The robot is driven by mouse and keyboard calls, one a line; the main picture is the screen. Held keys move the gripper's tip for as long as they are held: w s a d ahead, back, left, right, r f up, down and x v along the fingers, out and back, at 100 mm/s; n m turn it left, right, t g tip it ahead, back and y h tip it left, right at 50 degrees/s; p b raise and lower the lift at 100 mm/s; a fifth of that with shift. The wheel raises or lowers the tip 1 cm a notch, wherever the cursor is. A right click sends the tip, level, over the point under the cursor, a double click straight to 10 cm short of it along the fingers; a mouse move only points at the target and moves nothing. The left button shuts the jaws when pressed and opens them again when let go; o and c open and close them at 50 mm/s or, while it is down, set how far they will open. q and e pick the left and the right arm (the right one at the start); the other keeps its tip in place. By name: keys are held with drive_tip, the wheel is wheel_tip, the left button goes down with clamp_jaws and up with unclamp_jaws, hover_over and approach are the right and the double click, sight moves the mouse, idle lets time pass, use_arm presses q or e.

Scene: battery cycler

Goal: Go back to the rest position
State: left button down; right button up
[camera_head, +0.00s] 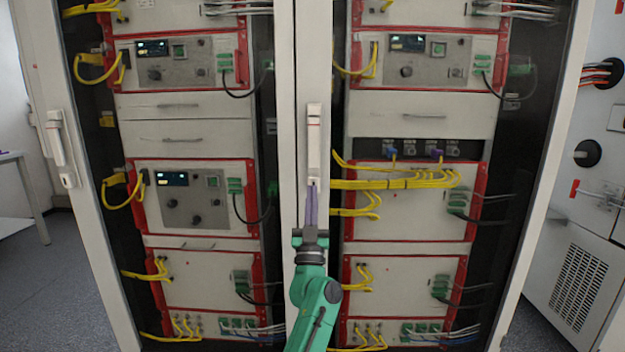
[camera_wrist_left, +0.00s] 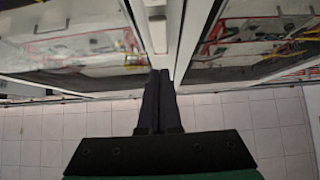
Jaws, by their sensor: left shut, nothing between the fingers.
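My left gripper (camera_head: 312,188) is in the middle of the head view, at the lower end of the white door handle (camera_head: 314,140). Its two dark fingers are together with nothing between them; whether they touch the handle I cannot tell. In the left wrist view the closed fingers (camera_wrist_left: 159,75) point at the strip where the two cabinet doors meet. The battery cycler cabinet (camera_head: 287,80) stands in front of me with both glass doors seemingly closed. My right gripper is not in view.
Behind the glass are red-framed modules (camera_head: 190,195) with yellow cables (camera_head: 395,183). Another handle (camera_head: 55,137) is on the far left frame. A table (camera_head: 20,180) stands at the left, and a white unit with a vent grille (camera_head: 580,288) at the right. Floor shows at the lower left.

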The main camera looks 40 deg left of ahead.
use_arm(q)
drive_tip(key=shift+s+d+f, duration=0.3)
drive_tip(key=shift+s+d, duration=0.05)
drive_tip(key=shift+s, duration=0.15)
drive_tip(key=shift+s+d+f, duration=0.3)
drive_tip(key=shift+s+d, duration=0.05)
drive_tip(key=shift+s, duration=0.1)
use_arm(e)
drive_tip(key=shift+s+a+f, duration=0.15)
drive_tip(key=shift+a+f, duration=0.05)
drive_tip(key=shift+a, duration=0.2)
